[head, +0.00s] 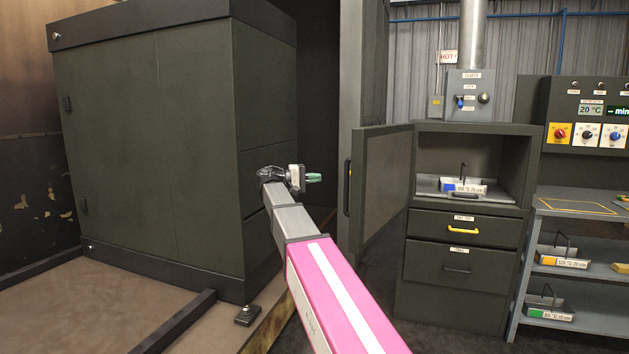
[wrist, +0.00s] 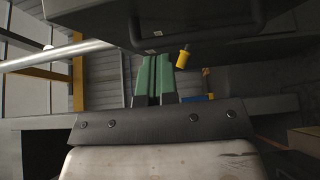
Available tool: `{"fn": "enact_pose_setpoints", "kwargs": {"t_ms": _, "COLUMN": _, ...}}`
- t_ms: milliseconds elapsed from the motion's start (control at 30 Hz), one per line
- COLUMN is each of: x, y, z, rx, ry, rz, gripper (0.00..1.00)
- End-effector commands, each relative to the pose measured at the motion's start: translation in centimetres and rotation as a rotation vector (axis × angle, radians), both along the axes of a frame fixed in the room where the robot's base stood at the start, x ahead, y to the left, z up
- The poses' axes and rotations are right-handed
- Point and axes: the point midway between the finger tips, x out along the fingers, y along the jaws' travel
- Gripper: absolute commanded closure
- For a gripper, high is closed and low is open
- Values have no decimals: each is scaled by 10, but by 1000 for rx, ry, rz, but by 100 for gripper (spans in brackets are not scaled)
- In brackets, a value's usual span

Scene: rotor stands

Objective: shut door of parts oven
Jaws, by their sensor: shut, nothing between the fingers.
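The oven (head: 471,165) is a dark cabinet on the right in the head view, and its chamber is open to view. Its door (head: 384,178) stands wide open, swung out to the left from the chamber's left side. A dark upright handle (head: 347,187) is at the door's free edge. My gripper (head: 314,178) is left of the handle, and its green fingertips point towards the door. The fingers are shut and empty. They also show in the wrist view (wrist: 154,78), below a dark panel with a bar handle. I cannot tell whether they touch anything.
A tray (head: 463,187) with a blue label sits inside the chamber. Two drawers (head: 464,229) are below it. A large dark cabinet (head: 190,140) stands left of my arm. A shelf rack (head: 580,275) with trays is at the right. Dark floor is open before the oven.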

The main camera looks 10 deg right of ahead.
Motion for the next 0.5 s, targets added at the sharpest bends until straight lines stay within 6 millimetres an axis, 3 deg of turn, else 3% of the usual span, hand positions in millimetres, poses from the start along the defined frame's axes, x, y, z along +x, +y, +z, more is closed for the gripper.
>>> {"fn": "enact_pose_setpoints", "kwargs": {"t_ms": 367, "x": -5, "y": -71, "z": -1, "rx": 2, "ry": 0, "rz": -1, "gripper": 100}}
{"fn": "enact_pose_setpoints", "kwargs": {"t_ms": 500, "x": -23, "y": -82, "z": -1, "rx": 2, "ry": 0, "rz": 1, "gripper": 100}}
